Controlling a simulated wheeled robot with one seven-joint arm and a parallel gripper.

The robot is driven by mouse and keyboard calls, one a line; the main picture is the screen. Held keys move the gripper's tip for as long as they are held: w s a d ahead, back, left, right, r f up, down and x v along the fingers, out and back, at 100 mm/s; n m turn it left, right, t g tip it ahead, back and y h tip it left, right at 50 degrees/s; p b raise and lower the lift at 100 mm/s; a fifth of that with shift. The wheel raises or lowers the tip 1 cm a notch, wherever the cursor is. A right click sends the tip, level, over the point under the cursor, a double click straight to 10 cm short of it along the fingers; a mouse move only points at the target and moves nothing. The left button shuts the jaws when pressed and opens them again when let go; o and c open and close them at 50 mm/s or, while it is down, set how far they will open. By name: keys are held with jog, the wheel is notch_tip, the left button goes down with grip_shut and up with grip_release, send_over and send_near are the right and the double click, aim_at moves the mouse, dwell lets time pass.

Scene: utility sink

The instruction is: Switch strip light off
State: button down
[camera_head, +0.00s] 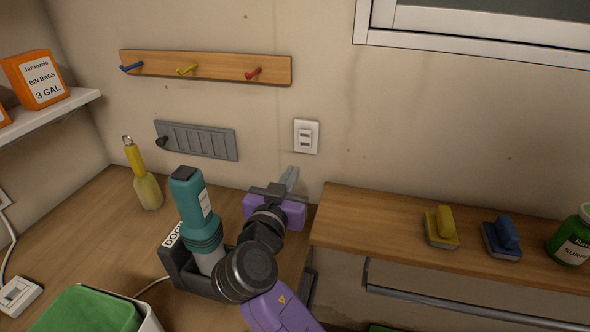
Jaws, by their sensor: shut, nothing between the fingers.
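A white wall plate (306,136) with what looks like two small switches, one above the other, is on the wall near the middle. My gripper (291,177) is shut and empty, just below and slightly left of this plate; its fingers point toward the wall. I cannot tell whether they touch the wall. A white box with a switch-like face (15,295) and a cord lies on the counter at the far left. No strip light shows, and no readable label tells which switch belongs to it.
A teal device (195,212) stands in a dark dock (182,270) left of my arm. A grey slotted panel (197,140) with a dark knob and a hook rail (215,67) are on the wall. A wooden shelf (365,222) at right holds a yellow brush (441,227) and a blue brush (502,238).

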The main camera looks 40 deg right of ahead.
jog(key=v, duration=0.3)
jog(key=f+b+v, duration=0.1)
jog(key=v, duration=0.1)
jog(key=shift+s+a, duration=0.1)
dwell(0.5)
